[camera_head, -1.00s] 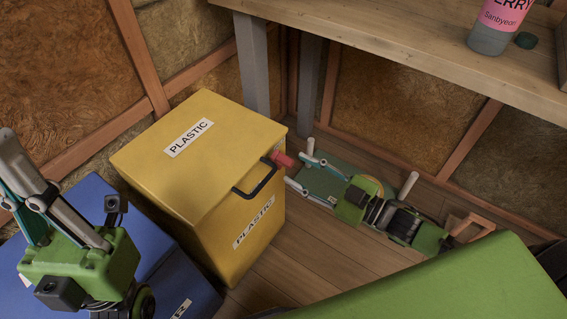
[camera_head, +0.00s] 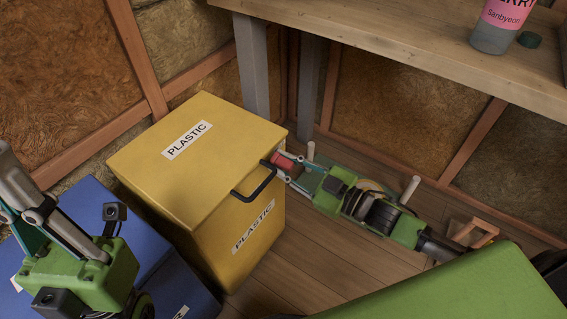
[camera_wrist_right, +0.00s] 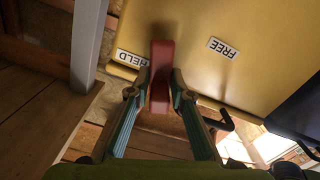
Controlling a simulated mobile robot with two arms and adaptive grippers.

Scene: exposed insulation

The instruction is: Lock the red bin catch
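The yellow PLASTIC bin (camera_head: 180,185) stands on the floor with its lid down and a black handle (camera_head: 262,188) on its front. The red catch (camera_head: 283,160) sticks out from its side. In the right wrist view the red catch (camera_wrist_right: 161,75) stands between a HELD label (camera_wrist_right: 132,59) at left and a FREE label (camera_wrist_right: 223,48) at right, close to HELD. My right gripper (camera_wrist_right: 159,82) is open, with one finger on each side of the catch. Contact is unclear. My left gripper (camera_head: 28,205) is at the left edge, partly cut off, over a blue bin.
The blue bin (camera_head: 145,245) stands left of the yellow bin. A wooden bench (camera_head: 400,45) with a grey leg (camera_head: 252,65) and a bottle (camera_head: 500,25) is behind. A small wooden frame (camera_head: 475,233) lies on the floor at right. Some floor in front is bare.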

